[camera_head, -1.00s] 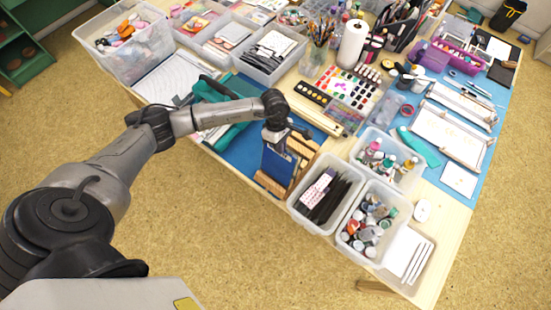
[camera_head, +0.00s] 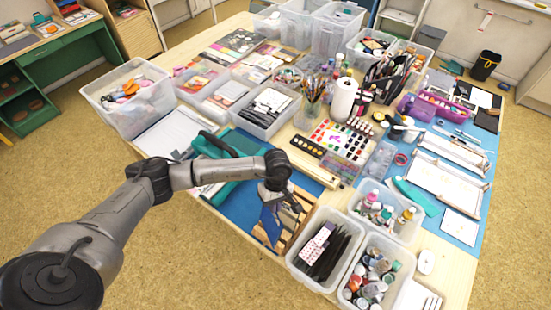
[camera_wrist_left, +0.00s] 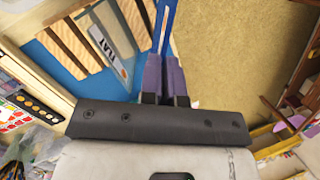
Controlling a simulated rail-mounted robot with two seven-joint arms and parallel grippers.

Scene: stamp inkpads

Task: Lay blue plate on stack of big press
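My left gripper (camera_head: 273,196) is shut on a blue plate (camera_head: 270,224) near the front edge of the table. The plate hangs below the fingers, tilted up on edge. In the left wrist view the purple fingers (camera_wrist_left: 164,78) pinch the plate, which shows as a thin blue strip (camera_wrist_left: 166,22). Beside it are wooden slats (camera_wrist_left: 75,45) and a clear plate marked "FLAT" (camera_wrist_left: 107,42). A teal machine (camera_head: 228,160), perhaps the big press, stands behind and left of the gripper, partly hidden by my arm. My right gripper is not in view.
A bin of dark strips (camera_head: 325,250), a bin of jars (camera_head: 372,280) and a bin of bottles (camera_head: 385,208) stand right of the plate. A paint set (camera_head: 340,140) lies behind. Blue mat (camera_head: 248,205) shows around the slats.

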